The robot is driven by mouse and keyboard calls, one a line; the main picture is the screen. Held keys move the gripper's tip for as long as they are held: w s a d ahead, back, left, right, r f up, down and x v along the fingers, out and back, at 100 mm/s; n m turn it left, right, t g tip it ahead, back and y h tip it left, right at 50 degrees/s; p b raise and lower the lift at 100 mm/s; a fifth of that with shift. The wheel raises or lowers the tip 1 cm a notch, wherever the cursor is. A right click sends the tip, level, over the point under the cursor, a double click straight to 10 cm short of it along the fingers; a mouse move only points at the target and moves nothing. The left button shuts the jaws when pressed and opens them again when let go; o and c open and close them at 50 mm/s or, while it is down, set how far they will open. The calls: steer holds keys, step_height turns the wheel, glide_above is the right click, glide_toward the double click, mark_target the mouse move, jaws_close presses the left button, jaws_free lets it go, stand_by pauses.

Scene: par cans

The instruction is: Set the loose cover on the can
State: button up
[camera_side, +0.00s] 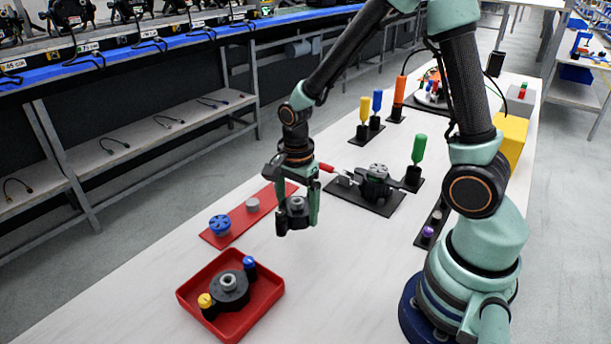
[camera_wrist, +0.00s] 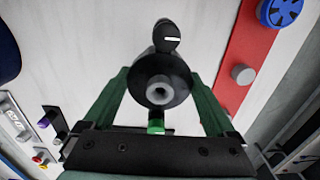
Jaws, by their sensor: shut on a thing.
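My gripper (camera_side: 297,215) is shut on a dark round part (camera_wrist: 162,88) with a grey ringed hub. It holds this part above the white table. In the wrist view the part sits between the two green fingers, and a black lobe with a white mark shows beyond it. A dark body (camera_side: 377,182) with a grey top stands on a black mat (camera_side: 350,192), right of my gripper. Another dark round body (camera_side: 229,287) with a grey hub lies in a red tray (camera_side: 262,318). I cannot tell for certain which is the can or the cover.
A red mat (camera_side: 240,228) carries a blue knob (camera_side: 220,225) and a grey cylinder (camera_side: 252,204); both also show in the wrist view. A red-handled tool (camera_side: 327,168) lies by the black mat. Green (camera_side: 419,148), blue and yellow uprights stand behind. Bare table lies between tray and black mat.

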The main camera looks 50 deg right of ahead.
steer(key=d+r+m, duration=0.3)
steer(key=d+m, duration=0.5)
steer(key=d, duration=0.4)
step_height(320, 180, up, 5)
steer(key=m, duration=1)
glide_above(379, 168)
steer(key=shift+f, duration=3.45)
steer(key=shift+f, duration=0.1)
steer(key=o, duration=0.9)
